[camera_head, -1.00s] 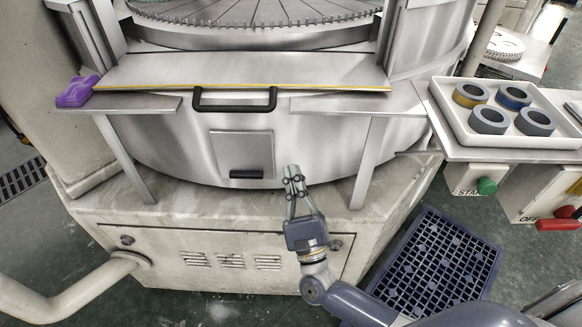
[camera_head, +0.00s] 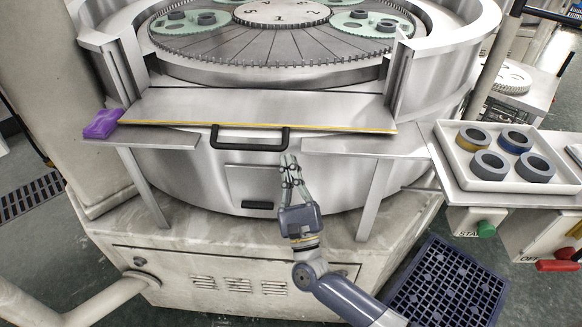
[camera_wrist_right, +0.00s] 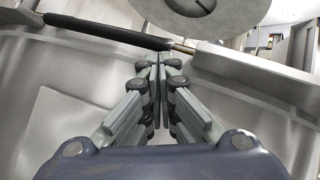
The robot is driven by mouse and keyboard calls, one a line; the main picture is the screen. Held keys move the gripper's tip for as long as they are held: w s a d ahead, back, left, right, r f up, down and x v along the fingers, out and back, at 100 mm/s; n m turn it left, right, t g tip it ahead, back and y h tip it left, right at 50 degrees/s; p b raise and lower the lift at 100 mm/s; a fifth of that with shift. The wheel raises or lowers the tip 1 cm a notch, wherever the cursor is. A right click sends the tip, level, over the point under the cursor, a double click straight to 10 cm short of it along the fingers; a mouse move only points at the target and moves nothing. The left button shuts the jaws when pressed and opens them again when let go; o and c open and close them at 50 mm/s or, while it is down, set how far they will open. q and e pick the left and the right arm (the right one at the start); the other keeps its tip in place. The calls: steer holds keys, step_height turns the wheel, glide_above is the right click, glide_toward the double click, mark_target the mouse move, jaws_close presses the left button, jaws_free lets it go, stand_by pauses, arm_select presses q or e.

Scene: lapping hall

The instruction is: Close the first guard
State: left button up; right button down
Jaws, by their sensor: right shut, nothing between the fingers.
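The guard (camera_head: 270,108) is a flat metal panel with a yellow-edged front, lying low across the front opening of the round lapping machine. Its black bar handle (camera_head: 250,146) hangs at the panel's front edge. My right gripper (camera_head: 288,158) is shut and empty, just below the right end of this handle. In the right wrist view the shut fingertips (camera_wrist_right: 153,62) point at the handle (camera_wrist_right: 105,32), which runs off to the upper left; I cannot tell whether they touch. My left gripper is not in view.
Metal ledges (camera_head: 365,142) flank the handle, and a purple cloth (camera_head: 103,124) lies on the left one. A toothed plate (camera_head: 270,50) lies behind the guard.

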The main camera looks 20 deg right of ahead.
arm_select(q)
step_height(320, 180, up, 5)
steer(key=p, duration=0.5)
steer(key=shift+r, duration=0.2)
arm_select(e)
steer(key=r, duration=0.1)
steer(key=r+g, duration=0.1)
steer(key=r, duration=0.1)
steer(key=shift+s+a+r+m+h, duration=0.1)
steer(key=shift+s+r+m+h, duration=0.1)
steer(key=shift+s+m+h, duration=0.2)
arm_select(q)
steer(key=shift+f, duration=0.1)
